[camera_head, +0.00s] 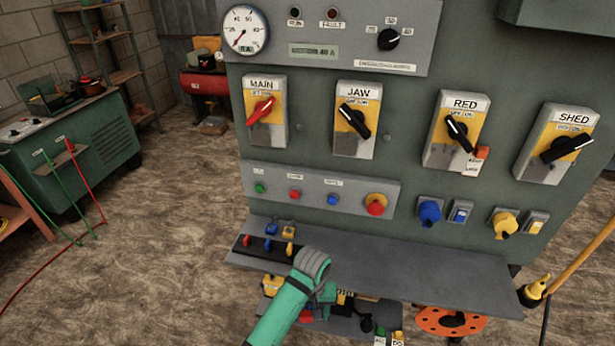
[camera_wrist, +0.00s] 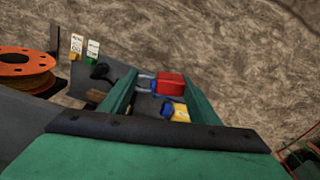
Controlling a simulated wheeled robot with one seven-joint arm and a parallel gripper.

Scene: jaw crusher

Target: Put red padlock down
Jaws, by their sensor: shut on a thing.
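The red padlock (camera_wrist: 171,84) lies between the two green fingers of my gripper (camera_wrist: 161,82) in the wrist view. Its body is by the right finger and its pale shackle points to the left finger. My gripper is shut on it. In the head view my forearm and wrist reach over the front ledge toward the lower shelf (camera_head: 340,322), hiding most of the fingers. A red patch shows beside my arm there, but I cannot tell if it is the padlock. Whether the padlock touches a surface is unclear.
A yellow padlock (camera_wrist: 180,113) is close to the red one. Small coloured items sit on a black strip (camera_head: 268,246) on the ledge (camera_head: 400,277). An orange reel (camera_head: 450,321) and tagged items (camera_wrist: 84,50) are nearby. The ledge's right part is bare.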

